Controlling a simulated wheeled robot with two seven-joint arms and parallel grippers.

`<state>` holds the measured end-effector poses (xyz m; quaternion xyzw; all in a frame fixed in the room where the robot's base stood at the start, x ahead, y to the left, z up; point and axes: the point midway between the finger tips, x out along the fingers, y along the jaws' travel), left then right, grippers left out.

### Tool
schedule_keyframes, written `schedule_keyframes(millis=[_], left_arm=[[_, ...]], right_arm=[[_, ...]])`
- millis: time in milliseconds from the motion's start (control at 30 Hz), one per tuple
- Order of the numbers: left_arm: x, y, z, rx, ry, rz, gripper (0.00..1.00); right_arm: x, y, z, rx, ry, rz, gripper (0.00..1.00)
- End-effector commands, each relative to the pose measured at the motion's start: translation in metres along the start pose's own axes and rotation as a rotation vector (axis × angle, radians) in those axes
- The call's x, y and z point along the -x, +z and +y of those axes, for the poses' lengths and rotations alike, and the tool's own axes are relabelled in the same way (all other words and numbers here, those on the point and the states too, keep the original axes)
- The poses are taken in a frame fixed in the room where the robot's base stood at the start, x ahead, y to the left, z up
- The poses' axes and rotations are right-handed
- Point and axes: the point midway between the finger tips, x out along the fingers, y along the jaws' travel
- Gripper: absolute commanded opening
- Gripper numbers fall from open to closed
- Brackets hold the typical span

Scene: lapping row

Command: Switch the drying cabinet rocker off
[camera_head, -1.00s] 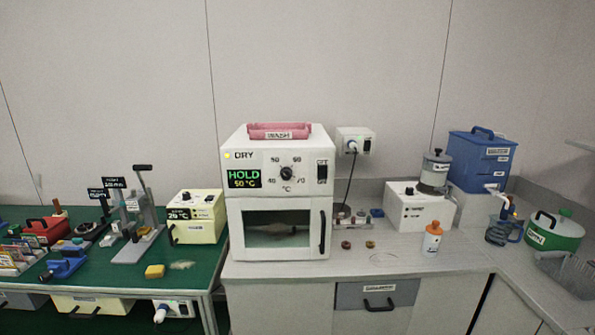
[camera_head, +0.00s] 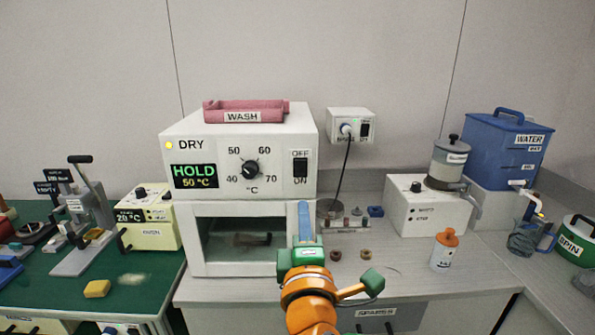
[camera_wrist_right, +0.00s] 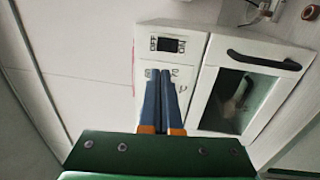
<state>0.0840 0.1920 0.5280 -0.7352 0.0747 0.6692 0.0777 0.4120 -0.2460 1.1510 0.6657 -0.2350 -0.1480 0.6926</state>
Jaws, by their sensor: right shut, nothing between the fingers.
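The white drying cabinet (camera_head: 232,142) stands on the counter, with a lit yellow lamp and a display reading HOLD 50 °C. Its dark rocker (camera_head: 300,167) is at the right of the front panel, with OFF above and ON below. Which side is pressed in, I cannot tell. My right gripper (camera_head: 304,206) is shut and empty, its blue fingers pointing up below the rocker, in front of the door's right edge. In the right wrist view the rocker (camera_wrist_right: 170,44) is just beyond the fingertips (camera_wrist_right: 161,73), with a visible gap. My left gripper is out of view.
A temperature knob (camera_head: 250,168) is left of the rocker. A pink WASH tray (camera_head: 245,112) lies on top of the cabinet. The cabinet door's black handle (camera_wrist_right: 262,60) shows in the wrist view. A wall socket box (camera_head: 351,124) with a plugged cord is to the right.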

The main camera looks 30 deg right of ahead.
Motion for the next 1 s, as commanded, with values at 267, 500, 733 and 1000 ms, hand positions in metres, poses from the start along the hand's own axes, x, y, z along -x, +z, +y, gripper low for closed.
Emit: schedule_keyframes(millis=[267,500,733,1000], left_arm=[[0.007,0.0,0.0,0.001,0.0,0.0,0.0],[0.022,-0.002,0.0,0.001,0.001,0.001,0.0],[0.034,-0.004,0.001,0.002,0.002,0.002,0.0],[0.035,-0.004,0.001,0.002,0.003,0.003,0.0]], right_arm=[[-0.043,0.001,0.003,0.006,0.001,-0.006,0.0],[-0.096,0.001,0.003,0.002,-0.002,-0.005,0.0],[-0.131,0.001,0.002,0.0,-0.002,-0.003,0.0],[-0.14,0.0,-0.001,-0.001,-0.002,0.001,0.0]])
